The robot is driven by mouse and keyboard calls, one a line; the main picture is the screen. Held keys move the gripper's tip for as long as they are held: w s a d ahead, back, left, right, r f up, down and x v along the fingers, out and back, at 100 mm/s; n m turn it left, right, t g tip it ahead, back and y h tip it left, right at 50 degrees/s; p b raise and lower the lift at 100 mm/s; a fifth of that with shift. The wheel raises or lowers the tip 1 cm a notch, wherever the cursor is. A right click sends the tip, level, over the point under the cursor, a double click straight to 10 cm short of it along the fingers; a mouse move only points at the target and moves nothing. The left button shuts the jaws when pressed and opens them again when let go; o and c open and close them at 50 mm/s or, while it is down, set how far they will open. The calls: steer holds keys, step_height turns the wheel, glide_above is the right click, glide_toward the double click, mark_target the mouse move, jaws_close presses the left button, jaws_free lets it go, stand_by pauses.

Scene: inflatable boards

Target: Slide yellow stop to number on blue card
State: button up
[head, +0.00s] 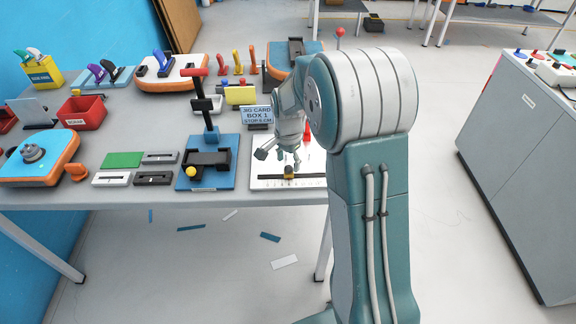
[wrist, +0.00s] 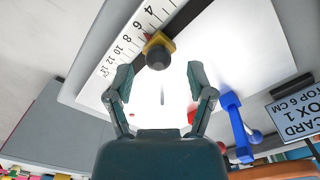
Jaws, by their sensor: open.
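The yellow stop (wrist: 159,44), with a dark round knob, sits on the dark rail of a white jig board (head: 262,182). In the head view the stop (head: 289,172) is at the table's front edge. Its red pointer is beside the ruler (wrist: 127,43), roughly between 6 and 8; I cannot read it exactly. The blue card (head: 257,116) reads JIG CARD, BOX 1, STOP 6 CM; part of it (wrist: 296,114) shows in the wrist view. My gripper (wrist: 160,91) is open and empty over the board, the stop just beyond and between its fingertips, apparently not touching.
A blue base with a black lever and red handle (head: 196,72) stands left of the board. A blue clamp-like part (wrist: 237,122) is near the card. Red bins (head: 83,112), orange-edged boards and small plates fill the table's left. A grey cabinet (head: 522,160) stands right, across clear floor.

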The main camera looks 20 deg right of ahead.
mark_target(288, 166)
step_height(288, 166, up, 10)
stand_by(0.3)
steer(key=shift+f, duration=0.15)
steer(key=s+a+r+n+t, duration=0.35)
steer(key=s+r+n, duration=0.25)
steer(key=s+r, duration=0.55)
steer(key=s+a+f+n+t, duration=0.2)
steer(key=s+n, duration=0.4)
steer(key=s, duration=0.8)
steer(key=shift+s+a+f+n, duration=0.15)
steer(key=shift+s+n, duration=0.1)
steer(key=shift+n, duration=0.05)
